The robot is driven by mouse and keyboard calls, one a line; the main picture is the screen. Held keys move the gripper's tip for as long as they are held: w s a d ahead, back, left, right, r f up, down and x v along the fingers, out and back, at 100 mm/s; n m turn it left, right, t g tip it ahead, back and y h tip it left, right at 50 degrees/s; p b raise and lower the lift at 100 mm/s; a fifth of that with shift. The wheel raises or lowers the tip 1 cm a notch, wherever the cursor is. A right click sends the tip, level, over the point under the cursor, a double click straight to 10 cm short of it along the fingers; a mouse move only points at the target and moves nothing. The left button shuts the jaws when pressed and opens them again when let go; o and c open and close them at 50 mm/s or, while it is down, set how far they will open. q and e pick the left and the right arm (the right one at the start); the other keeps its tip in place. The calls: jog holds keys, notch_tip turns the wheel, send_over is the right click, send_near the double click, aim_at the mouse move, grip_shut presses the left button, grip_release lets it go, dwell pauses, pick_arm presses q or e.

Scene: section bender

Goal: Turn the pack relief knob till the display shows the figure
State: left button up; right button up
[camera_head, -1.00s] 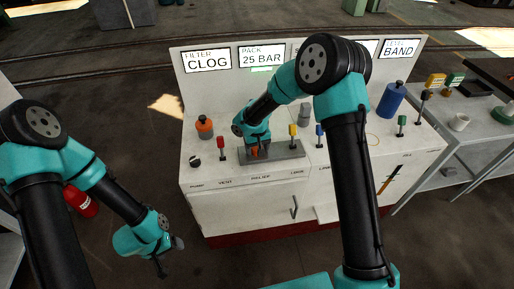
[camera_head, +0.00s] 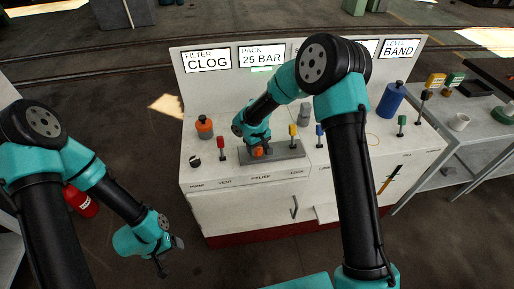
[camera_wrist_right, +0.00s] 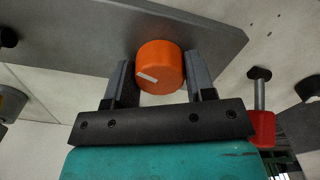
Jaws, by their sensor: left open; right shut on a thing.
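The relief knob (camera_wrist_right: 160,66) is orange with a white pointer mark, set on a grey plate (camera_wrist_right: 110,25). In the head view the knob (camera_head: 259,152) shows partly, below my right gripper (camera_head: 257,146). In the right wrist view my right gripper (camera_wrist_right: 160,84) has one finger on each side of the knob and is shut on it. The pack display (camera_head: 261,57) reads 25 BAR, with a green strip under it. My left gripper (camera_head: 172,254) is open and empty, low over the floor left of the cabinet.
A red-handled lever (camera_head: 221,143) stands left of the plate and a yellow one (camera_head: 293,131) by its right part. A blue cylinder (camera_head: 391,99) stands right.

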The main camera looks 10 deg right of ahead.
jog(key=shift+n, duration=0.4)
jog(key=o, duration=0.9)
jog(key=shift+r, duration=0.1)
notch_tip(320, 180, up, 17)
jog(key=shift+r, duration=0.15)
dwell(0.4)
